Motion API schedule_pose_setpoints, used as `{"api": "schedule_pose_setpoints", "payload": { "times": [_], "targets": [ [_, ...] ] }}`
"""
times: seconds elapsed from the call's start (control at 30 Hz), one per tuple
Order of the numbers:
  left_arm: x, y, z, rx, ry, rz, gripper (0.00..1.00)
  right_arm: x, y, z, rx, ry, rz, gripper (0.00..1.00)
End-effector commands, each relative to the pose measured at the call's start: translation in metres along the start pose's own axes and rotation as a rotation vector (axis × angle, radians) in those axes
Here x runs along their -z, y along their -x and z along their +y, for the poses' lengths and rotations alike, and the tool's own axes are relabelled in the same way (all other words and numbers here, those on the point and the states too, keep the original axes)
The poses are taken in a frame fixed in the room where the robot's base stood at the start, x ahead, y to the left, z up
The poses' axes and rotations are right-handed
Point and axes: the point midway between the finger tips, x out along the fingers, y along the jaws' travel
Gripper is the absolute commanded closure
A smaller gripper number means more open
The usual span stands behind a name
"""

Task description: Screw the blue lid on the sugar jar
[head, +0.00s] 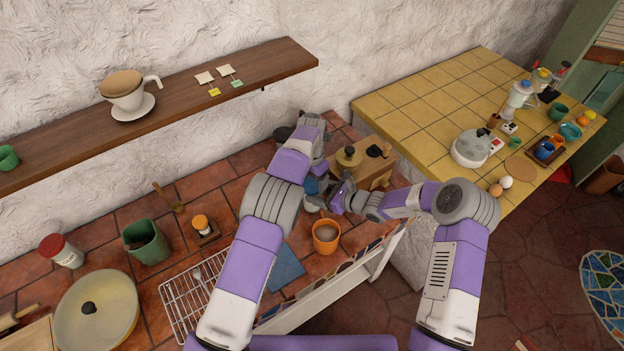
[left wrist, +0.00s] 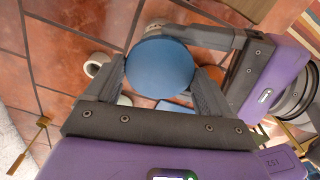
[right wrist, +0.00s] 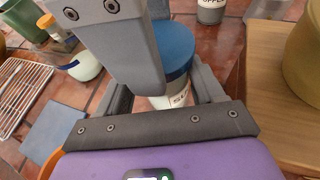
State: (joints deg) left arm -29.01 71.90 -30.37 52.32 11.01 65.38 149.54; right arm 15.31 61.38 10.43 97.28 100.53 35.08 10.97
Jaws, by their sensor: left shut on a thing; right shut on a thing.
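The blue lid (left wrist: 160,78) sits between the fingers of my left gripper (left wrist: 165,85), which is shut on it from above. In the right wrist view the lid (right wrist: 174,45) is directly on top of the white sugar jar (right wrist: 172,99), whose label is partly visible. The jar stands between the fingers of my right gripper (right wrist: 165,92), which is shut on it below the lid. A left gripper finger hides part of the jar and lid there. I cannot tell how far the lid is turned down. In the head view the lid (head: 311,186) is small and partly covered by my arms.
An orange mug (head: 326,236) stands close in front of the jar, with a blue mat (head: 285,268) to its left. A wire rack (head: 180,308) lies at the front left. A grey-labelled jar (right wrist: 210,12) stands behind.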

Motion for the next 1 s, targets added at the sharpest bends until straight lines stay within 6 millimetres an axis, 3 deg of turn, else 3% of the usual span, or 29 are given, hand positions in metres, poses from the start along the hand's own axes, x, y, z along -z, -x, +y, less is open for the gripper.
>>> {"api": "schedule_pose_setpoints", "payload": {
  "times": [0.17, 0.43, 0.47, 0.57, 0.83, 1.0],
  "targets": [
    [0.000, 0.001, 0.001, 0.000, -0.141, -0.001, 0.54, -0.001, 0.000, 0.000, -0.001, 0.004, -0.002, 1.00],
    [0.000, 0.001, 0.001, -0.001, -0.149, 0.000, 0.54, -0.001, 0.000, 0.000, -0.001, 0.004, -0.001, 1.00],
    [0.000, 0.001, 0.001, -0.001, -0.149, 0.000, 0.13, -0.001, 0.000, 0.000, -0.001, 0.004, -0.001, 1.00],
    [0.000, 0.001, 0.001, -0.001, -0.148, 0.000, 0.00, -0.001, 0.000, 0.000, -0.001, 0.004, -0.001, 1.00],
    [0.000, 0.003, 0.000, -0.001, -0.147, -0.001, 0.00, -0.001, 0.000, 0.000, -0.001, 0.003, -0.002, 1.00],
    [-0.001, 0.021, 0.000, -0.002, -0.147, -0.002, 0.00, -0.002, 0.000, 0.000, 0.000, 0.003, -0.003, 1.00]
  ]
}}
